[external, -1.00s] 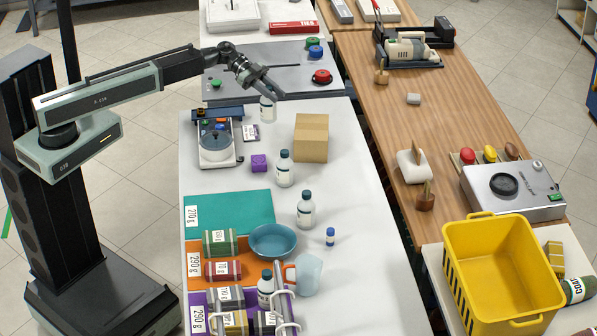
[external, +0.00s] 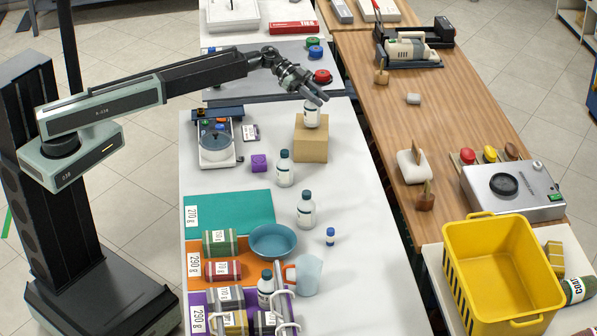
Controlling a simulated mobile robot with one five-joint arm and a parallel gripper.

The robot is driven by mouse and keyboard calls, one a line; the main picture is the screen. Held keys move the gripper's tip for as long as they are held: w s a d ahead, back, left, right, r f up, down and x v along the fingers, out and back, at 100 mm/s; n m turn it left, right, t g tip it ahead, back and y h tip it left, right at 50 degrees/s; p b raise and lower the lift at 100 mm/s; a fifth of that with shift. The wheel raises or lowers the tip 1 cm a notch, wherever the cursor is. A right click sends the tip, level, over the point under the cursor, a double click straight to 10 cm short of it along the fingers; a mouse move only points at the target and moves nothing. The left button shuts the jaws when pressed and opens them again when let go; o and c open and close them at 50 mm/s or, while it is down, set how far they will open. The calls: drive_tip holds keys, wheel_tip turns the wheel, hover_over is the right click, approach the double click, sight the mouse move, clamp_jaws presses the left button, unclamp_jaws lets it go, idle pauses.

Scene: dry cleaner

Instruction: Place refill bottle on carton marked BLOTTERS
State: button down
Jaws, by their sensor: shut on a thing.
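My gripper (external: 316,99) is shut on a white refill bottle (external: 312,117) with a label, gripping it near its top. The bottle is upright at the top of a plain brown carton (external: 311,148) on the white table. I cannot tell whether its base touches the carton or hangs just above it. No BLOTTERS marking shows on the carton's visible faces. Similar white bottles with dark caps stand on the table, one (external: 285,169) in front of the carton and another (external: 306,209) nearer the camera.
A purple cube (external: 259,163) and a scale-like device (external: 216,145) stand left of the carton. A blue bowl (external: 273,241), a small blue-capped vial (external: 330,237) and a pale blue jug (external: 308,275) are nearer. The white table right of the carton is clear.

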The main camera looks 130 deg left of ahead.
drive_tip(key=shift+f, duration=0.75)
drive_tip(key=shift+r, duration=0.25)
drive_tip(key=shift+f, duration=0.25)
drive_tip(key=c, duration=1.1)
unclamp_jaws()
drive_tip(key=shift+r, duration=0.1)
drive_tip(key=shift+c, duration=0.2)
drive_tip(key=shift+r, duration=0.15)
drive_tip(key=p+v, duration=0.4)
drive_tip(key=v, duration=0.8)
drive_tip(key=shift+p, duration=0.4)
